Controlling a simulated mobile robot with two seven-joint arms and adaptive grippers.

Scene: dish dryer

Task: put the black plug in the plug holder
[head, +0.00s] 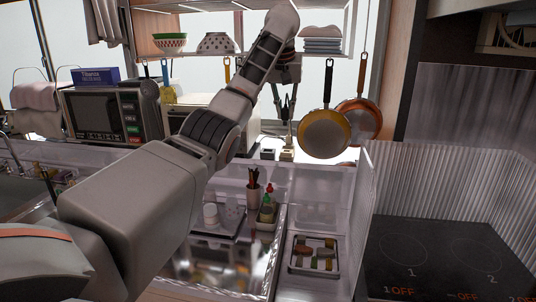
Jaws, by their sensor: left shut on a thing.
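My left gripper (288,108) hangs down from my raised left arm near the window, left of the hanging pans. It is shut on a small dark thing that looks like the black plug; at this size it is hard to tell from the dark fingers. Below it, on the back ledge, stand two small pale blocks, one (287,155) just under the gripper and one (267,154) to its left. One may be the plug holder, but I cannot tell which. A gap seems to show between the gripper and the blocks. My right gripper is not in view.
Pans (324,134) hang right of the gripper. A shelf (215,56) with bowls is above. A microwave (107,115) stands left. Below are a red-capped bottle (267,206), a small tray (314,255) and, at right, a stove (440,255).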

